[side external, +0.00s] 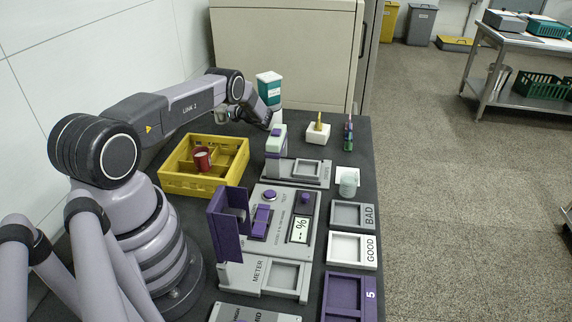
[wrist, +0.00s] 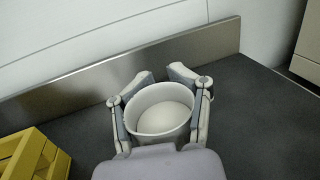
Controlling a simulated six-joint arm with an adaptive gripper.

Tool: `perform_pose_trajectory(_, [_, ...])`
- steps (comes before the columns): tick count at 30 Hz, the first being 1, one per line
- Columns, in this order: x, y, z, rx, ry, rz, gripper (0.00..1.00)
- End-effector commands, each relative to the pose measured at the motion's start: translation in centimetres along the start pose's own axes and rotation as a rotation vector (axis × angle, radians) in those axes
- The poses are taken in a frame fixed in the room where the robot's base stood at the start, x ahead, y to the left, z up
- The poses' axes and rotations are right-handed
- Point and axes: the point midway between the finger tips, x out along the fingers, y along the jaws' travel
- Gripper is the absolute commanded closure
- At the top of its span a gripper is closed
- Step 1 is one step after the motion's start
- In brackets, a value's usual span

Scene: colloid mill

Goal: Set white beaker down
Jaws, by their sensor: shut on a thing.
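The white beaker (wrist: 162,112) is in the wrist view, seen from above with its round open rim. My gripper (wrist: 160,82) is shut on it, one finger on each side of the beaker's wall. The beaker is over or on the dark tabletop (wrist: 245,110) near the steel back edge; I cannot tell whether its base touches. In the side external view my gripper (side external: 222,115) is small and partly hidden behind the arm, beyond the yellow crate, and the beaker is hard to make out there.
A yellow divided crate (side external: 171,182) holding a red cup (side external: 201,160) stands close by; its corner shows in the wrist view (wrist: 35,160). A teal and white container (side external: 269,88) stands behind my wrist. Grey devices and trays (side external: 352,215) fill the table's right side.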

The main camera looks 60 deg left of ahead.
Motion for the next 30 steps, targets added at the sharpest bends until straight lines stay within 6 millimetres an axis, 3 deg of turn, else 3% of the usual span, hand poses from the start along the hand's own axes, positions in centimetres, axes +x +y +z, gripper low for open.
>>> perform_pose_trajectory(5, [0.3,-0.5,-0.8,-0.003,-0.001,0.000,0.98])
perform_pose_trajectory(12, [0.2,-0.4,-3.5,-0.001,0.000,-0.001,0.98])
perform_pose_trajectory(24, [0.2,-0.4,-4.0,-0.001,0.000,-0.001,0.98])
perform_pose_trajectory(25, [0.2,-0.4,-4.0,0.000,0.000,-0.001,0.58])
perform_pose_trajectory(30, [0.2,-0.4,-3.9,0.000,0.000,-0.001,0.35])
